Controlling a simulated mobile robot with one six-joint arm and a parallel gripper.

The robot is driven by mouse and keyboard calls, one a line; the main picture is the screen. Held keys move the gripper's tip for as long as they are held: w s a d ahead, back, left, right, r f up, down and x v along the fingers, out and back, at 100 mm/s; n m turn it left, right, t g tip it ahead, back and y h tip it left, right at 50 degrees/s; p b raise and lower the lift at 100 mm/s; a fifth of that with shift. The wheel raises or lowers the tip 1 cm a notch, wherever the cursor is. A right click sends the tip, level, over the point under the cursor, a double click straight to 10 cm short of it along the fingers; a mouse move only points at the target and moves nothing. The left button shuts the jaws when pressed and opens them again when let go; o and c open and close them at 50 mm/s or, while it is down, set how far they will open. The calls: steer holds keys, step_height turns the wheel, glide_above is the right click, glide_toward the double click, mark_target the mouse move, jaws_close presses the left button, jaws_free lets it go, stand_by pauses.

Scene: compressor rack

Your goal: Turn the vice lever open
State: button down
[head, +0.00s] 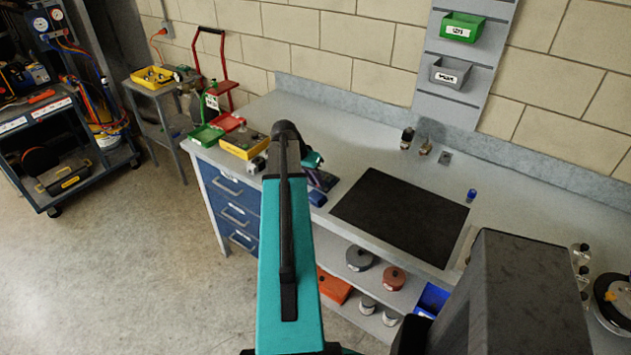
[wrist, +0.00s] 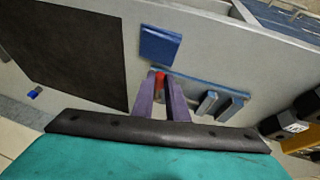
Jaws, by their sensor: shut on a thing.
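The vice shows in the wrist view as a blue block (wrist: 160,45) and a blue bar with upright jaw pieces (wrist: 208,103) on the grey bench. A small red part, which looks like the vice lever (wrist: 159,83), sits between the purple fingers of my gripper (wrist: 160,76). My gripper is shut on it. The fingers hide most of the lever, so its angle cannot be told. In the head view, my arm covers much of the vice; a blue part of it (head: 317,198) shows beside my gripper (head: 324,181).
A black mat (head: 400,215) lies right of the vice on the bench. Yellow (head: 243,150), green (head: 206,136) and red (head: 229,122) bins stand at the bench's left end. Bench space behind the mat is mostly clear.

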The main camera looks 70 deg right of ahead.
steer(key=shift+f+n, duration=0.1)
steer(key=shift+n, duration=0.2)
steer(key=shift+s+a+n+t+h+b, duration=0.15)
steer(key=shift+s+n+t+h+b, duration=0.4)
steer(key=shift+s+n+b, duration=0.75)
steer(key=n, duration=0.1)
steer(key=s+n+t, duration=0.1)
steer(key=n, duration=0.1)
steer(key=shift+t, duration=0.25)
steer(key=n, duration=0.1)
steer(key=s+n+t, duration=0.1)
steer(key=shift+s+d+n+b, duration=0.15)
steer(key=shift+d+n+b, duration=0.15)
steer(key=shift+d, duration=0.1)
steer(key=n, duration=0.1)
steer(key=s+d+n+t+b, duration=0.1)
steer(key=n, duration=0.1)
steer(key=s+d+n+t, duration=0.1)
steer(key=n, duration=0.1)
steer(key=shift+s, duration=0.1)
steer(key=shift+s+d+n+t+y+b, duration=0.3)
steer(key=shift+d+n+b, duration=0.2)
steer(key=shift+n, duration=0.35)
steer(key=shift+s+d+n+t+y+b, duration=0.15)
steer(key=shift+d+n+t+y+b, duration=0.35)
steer(key=shift+n, duration=0.65)
